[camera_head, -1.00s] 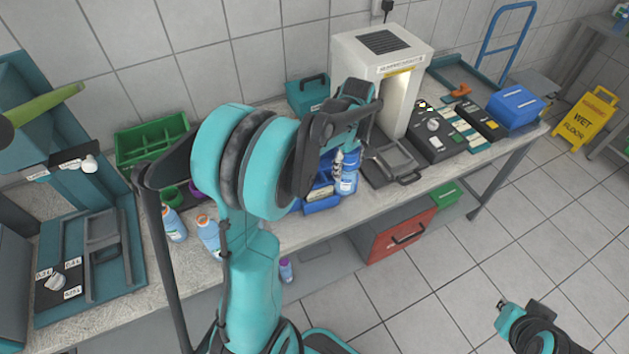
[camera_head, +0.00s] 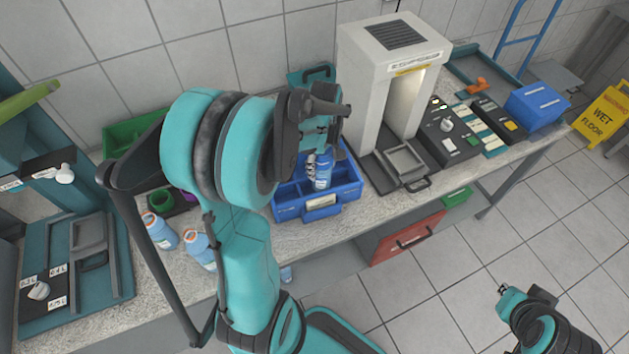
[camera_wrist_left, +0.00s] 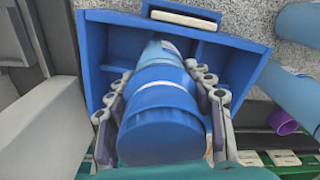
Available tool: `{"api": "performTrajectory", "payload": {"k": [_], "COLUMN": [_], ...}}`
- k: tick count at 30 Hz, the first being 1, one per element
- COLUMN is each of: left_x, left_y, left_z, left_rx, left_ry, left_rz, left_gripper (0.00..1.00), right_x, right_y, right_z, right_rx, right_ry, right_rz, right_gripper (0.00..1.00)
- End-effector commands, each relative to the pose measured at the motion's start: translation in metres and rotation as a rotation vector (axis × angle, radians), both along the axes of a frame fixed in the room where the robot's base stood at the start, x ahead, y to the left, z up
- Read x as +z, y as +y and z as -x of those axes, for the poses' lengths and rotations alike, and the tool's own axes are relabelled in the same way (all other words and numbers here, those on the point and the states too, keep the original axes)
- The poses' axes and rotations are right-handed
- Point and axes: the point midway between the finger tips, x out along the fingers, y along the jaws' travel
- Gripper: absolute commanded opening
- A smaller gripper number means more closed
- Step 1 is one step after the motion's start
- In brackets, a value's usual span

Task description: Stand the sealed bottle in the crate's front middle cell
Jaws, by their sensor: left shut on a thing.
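The sealed bottle (camera_head: 324,172) is blue with a lighter band. My left gripper (camera_head: 313,167) is shut on it, with one grey finger on each side in the left wrist view (camera_wrist_left: 158,98). The blue crate (camera_head: 290,211) stands on the bench with a pale label on its front wall. The bottle (camera_wrist_left: 160,120) is over the crate's inside (camera_wrist_left: 95,42) in the left wrist view, roughly upright in the head view. Whether its lower end is inside a cell is hidden. My right gripper (camera_head: 505,290) is low at the right, away from the bench; its fingers are too small to read.
Two bottles with orange tops (camera_head: 160,232) stand left of the crate, near my left arm. A green crate (camera_head: 128,135) is behind them. A white cabinet (camera_head: 385,60) and a grey tray (camera_head: 402,165) are right of the crate. A yellow floor sign (camera_head: 603,117) stands far right.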

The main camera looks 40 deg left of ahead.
Motion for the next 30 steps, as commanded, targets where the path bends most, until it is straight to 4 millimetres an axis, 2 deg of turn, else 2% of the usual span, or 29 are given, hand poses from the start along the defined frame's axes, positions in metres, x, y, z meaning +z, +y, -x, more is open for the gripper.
{"api": "performTrajectory", "payload": {"k": [3, 6, 10, 16, 27, 28, 30], "left_x": [-0.011, -0.014, -0.025, -0.054, -0.058, -0.058, -0.057], "left_y": [0.008, 0.011, 0.011, 0.011, 0.011, 0.011, 0.011], "left_z": [0.014, 0.02, 0.02, 0.02, 0.02, 0.02, 0.02], "left_rx": [0.002, 0.0, -0.002, -0.001, -0.001, -0.001, -0.001], "left_ry": [0.0, 0.0, 0.0, 0.0, 0.0, 0.0, 0.0], "left_rz": [0.0, 0.0, 0.0, 0.0, 0.0, 0.0, 0.0], "left_gripper": [0.11, 0.11, 0.11, 0.11, 0.11, 0.55, 0.73], "right_x": [-0.004, -0.005, -0.009, -0.02, -0.022, -0.023, -0.022], "right_y": [0.0, 0.0, 0.0, 0.0, 0.0, 0.0, 0.0], "right_z": [0.0, 0.0, 0.0, 0.0, 0.0, 0.0, 0.0], "right_rx": [0.0, 0.0, 0.0, 0.0, 0.0, 0.0, 0.0], "right_ry": [0.0, 0.0, 0.0, 0.0, 0.0, 0.0, 0.0], "right_rz": [0.0, 0.0, 0.0, 0.0, 0.0, 0.0, 0.0], "right_gripper": [0.0, 0.0, 0.0, 0.0, 0.0, 0.0, 0.0]}}
